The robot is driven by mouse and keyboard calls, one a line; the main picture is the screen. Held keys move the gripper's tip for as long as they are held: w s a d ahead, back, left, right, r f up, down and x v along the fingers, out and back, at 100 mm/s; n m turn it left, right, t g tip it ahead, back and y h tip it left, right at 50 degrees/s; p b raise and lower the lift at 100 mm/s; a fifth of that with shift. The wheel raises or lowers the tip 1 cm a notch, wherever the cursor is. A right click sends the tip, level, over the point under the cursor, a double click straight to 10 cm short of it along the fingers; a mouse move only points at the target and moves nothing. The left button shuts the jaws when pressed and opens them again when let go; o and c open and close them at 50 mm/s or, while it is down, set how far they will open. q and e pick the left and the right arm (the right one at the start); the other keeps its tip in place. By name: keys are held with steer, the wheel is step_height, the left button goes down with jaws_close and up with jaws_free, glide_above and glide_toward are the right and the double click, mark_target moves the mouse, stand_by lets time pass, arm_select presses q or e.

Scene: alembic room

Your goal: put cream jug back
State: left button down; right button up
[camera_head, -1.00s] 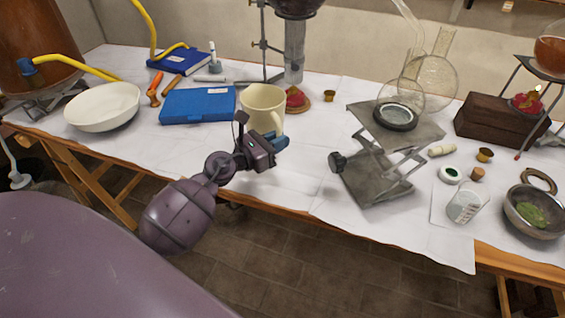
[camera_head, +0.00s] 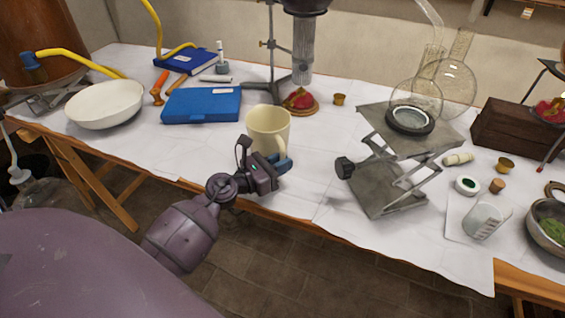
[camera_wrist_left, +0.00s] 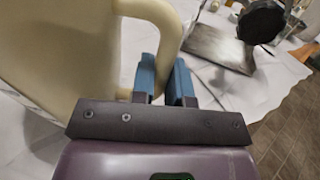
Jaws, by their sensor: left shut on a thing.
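The cream jug (camera_head: 266,124), a pale mug-like vessel with a handle, is upright near the front edge of the table, left of the metal lab jack. My left gripper (camera_head: 279,163) is at its near right side, shut on the handle. In the left wrist view the jug's body (camera_wrist_left: 65,50) fills the left side, and its handle passes between the blue fingertips of the gripper (camera_wrist_left: 164,78). I cannot tell whether the jug's base touches the table; the gripper partly hides it. My right gripper is not in view.
The lab jack (camera_head: 385,185) with a round flask stands to the right. A blue case (camera_head: 201,105) and a white bowl (camera_head: 105,104) lie to the left. A red item on a round base (camera_head: 300,99) and a small brass cup (camera_head: 339,99) are behind. White cloth around the jug is clear.

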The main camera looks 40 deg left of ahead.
arm_select(q)
steer(key=shift+f, duration=0.25)
steer(key=c, duration=1.1)
jaws_free()
steer(key=shift+r, duration=0.1)
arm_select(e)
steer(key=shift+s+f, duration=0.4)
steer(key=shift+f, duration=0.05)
arm_select(q)
steer(key=shift+r, duration=0.1)
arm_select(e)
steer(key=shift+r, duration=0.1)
